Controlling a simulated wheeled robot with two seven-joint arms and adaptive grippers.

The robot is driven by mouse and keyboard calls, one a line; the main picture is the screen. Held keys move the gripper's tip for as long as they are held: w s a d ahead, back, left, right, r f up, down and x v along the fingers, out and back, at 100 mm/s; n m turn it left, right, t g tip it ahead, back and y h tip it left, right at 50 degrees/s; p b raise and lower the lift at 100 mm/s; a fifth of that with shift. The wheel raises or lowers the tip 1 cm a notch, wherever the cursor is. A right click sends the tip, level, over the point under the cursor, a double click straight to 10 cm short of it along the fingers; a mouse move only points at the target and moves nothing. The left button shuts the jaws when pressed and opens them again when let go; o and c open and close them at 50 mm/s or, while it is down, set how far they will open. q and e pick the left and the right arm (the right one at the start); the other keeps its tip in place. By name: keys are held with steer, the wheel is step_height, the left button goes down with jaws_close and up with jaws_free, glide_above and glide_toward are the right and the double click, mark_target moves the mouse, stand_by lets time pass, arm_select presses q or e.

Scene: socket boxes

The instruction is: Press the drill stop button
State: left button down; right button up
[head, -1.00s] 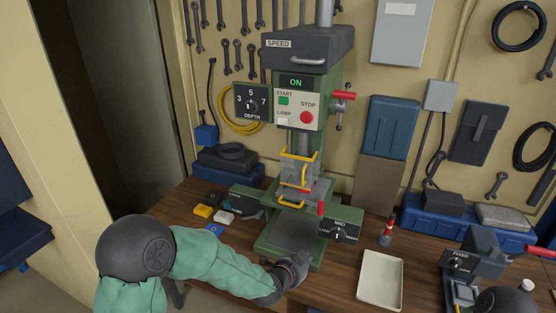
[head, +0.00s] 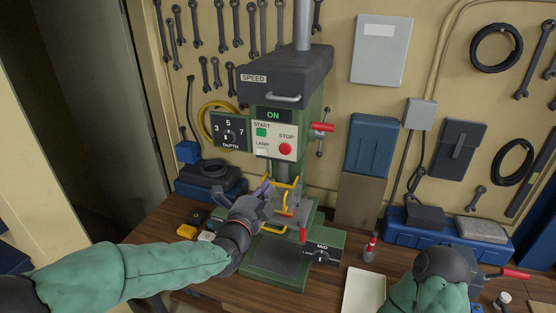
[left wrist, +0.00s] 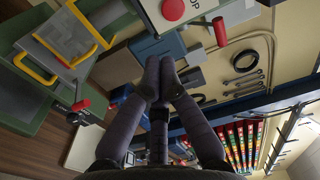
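The drill press (head: 285,75) stands on the bench with a lit ON display (head: 273,115). Its panel carries a green START button (head: 261,132), a red STOP button (head: 285,149) and a white LAMP button (head: 262,152). My left gripper (head: 266,187) is below and left of the STOP button, beside the yellow guard (head: 286,200), apart from the button. In the left wrist view, my left fingers (left wrist: 160,62) are together and empty, and the red STOP button (left wrist: 173,9) shows at the top edge, beyond the fingertips. My right gripper is out of view; only part of my right arm shows.
A red handle (head: 321,127) sticks out right of the panel. The depth dial box (head: 229,133) is on its left. A red-tipped lever (head: 302,235) stands by the drill table. A pale tray (head: 363,291) and a red-and-black tool (head: 370,247) are to the right.

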mark_target(285, 149)
arm_select(q)
steer(key=shift+w, duration=0.15)
steer(key=p+x, duration=0.3)
steer(key=x, duration=1)
steer(key=shift+w+d+p, duration=0.2)
steer(key=shift+w+p, duration=0.15)
steer(key=shift+p, duration=0.05)
steer(key=shift+f, duration=0.1)
